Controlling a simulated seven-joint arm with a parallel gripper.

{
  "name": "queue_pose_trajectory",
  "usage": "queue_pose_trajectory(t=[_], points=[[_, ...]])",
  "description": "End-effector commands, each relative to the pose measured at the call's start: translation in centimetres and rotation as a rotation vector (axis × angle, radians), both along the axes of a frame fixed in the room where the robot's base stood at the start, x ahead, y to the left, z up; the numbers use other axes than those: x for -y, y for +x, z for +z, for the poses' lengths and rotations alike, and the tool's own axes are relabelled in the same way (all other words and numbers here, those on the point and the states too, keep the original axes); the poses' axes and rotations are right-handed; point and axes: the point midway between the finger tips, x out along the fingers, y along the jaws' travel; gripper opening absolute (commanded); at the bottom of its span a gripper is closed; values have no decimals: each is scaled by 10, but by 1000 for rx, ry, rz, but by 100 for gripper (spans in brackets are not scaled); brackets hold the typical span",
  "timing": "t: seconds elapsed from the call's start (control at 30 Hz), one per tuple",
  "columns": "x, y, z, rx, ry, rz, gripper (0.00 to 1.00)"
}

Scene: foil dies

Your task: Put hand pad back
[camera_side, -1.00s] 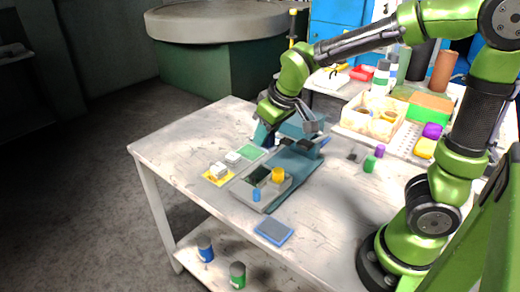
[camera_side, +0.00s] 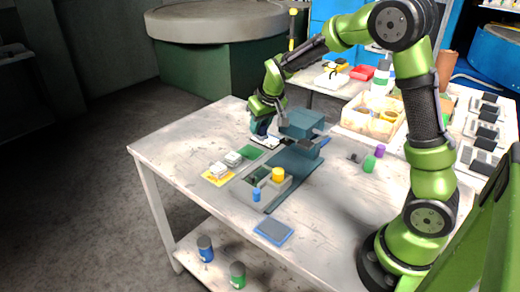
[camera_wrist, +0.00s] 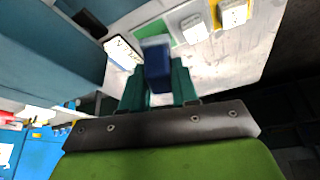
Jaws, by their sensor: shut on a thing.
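My gripper (camera_side: 262,128) is at the far left side of the teal press (camera_side: 300,124), low over the table. In the wrist view my gripper (camera_wrist: 158,88) has its green fingers shut on a blue block with a pale grey end (camera_wrist: 157,62), which I take to be the hand pad. A white plate with dark marks (camera_side: 265,141) lies just below it, and this plate (camera_wrist: 122,52) also shows beside the block in the wrist view. I cannot tell whether the block touches the plate.
A grey box (camera_side: 270,197) holds yellow and blue cylinders. A grey-blue pad (camera_side: 273,232) lies near the front edge. A wooden tray (camera_side: 362,130) stands behind. The left tabletop is largely clear.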

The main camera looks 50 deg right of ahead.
Motion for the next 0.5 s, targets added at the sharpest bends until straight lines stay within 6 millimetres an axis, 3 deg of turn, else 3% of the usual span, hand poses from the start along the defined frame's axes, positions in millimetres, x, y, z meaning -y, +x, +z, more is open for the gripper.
queue_pose_trajectory(t=[0.1,0.2,0.37,0.5], points=[[27,33,-16,0,0,-63,0],[39,54,-20,2,1,-90,0],[38,71,-12,5,4,-93,0],[37,74,-26,1,7,-94,0]])
